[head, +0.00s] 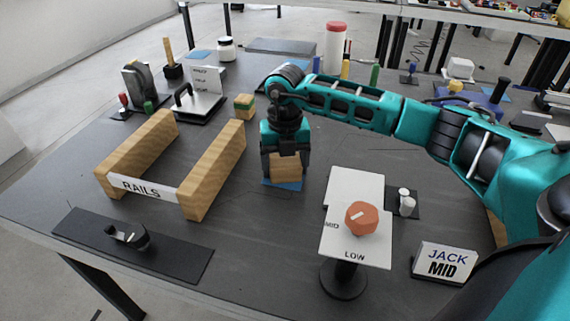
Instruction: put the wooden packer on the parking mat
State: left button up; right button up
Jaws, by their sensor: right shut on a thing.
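My right gripper (285,168) points down, shut on a plain wooden block, the wooden packer (285,170). A small blue mat (283,185) lies on the table right under it, and its front edge shows below the block. I cannot tell whether the block touches this mat or hangs just above it. Another blue mat (203,54) lies at the back left; I cannot tell from labels which is the parking mat. My left gripper is not in view.
Wooden rails (213,170) labelled RAILS stand left of the gripper. A small wooden block with green and yellow (244,106) sits behind them. A LOW/MID dial stand (345,240) and a JACK MID sign (443,262) are at front right. A black plate with a knob (185,255) lies front left.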

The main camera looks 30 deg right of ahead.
aim_at(285, 160)
jog(key=o, duration=1)
jog(key=shift+f, duration=0.1)
notch_tip(285, 160, up, 12)
jog(key=shift+r+p, duration=0.2)
jog(key=shift+p, duration=0.55)
